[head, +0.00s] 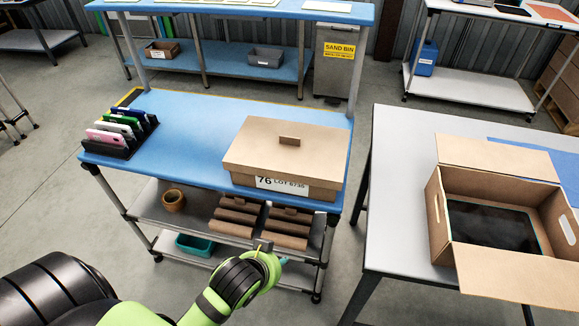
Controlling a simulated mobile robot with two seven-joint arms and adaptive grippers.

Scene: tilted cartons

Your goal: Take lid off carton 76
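Carton 76 (320,192) stands on the right part of the blue bench top and carries a white label reading 76. Its brown lid (255,152) is on, with a small upright tab (290,141) in the middle of its top. My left arm comes in from the bottom left. My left gripper (264,246) shows small near the front of the bench, below the carton in the picture and apart from the lid. Its fingers are too small and foreshortened to tell open from shut. My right gripper is not in view.
A black rack (122,142) with several coloured devices stands at the bench's left. Brown cardboard pieces (240,215) lie on the shelf below. An open carton (437,222) holding a dark flat panel sits on the grey table (395,150) at right. The blue top between rack and carton is clear.

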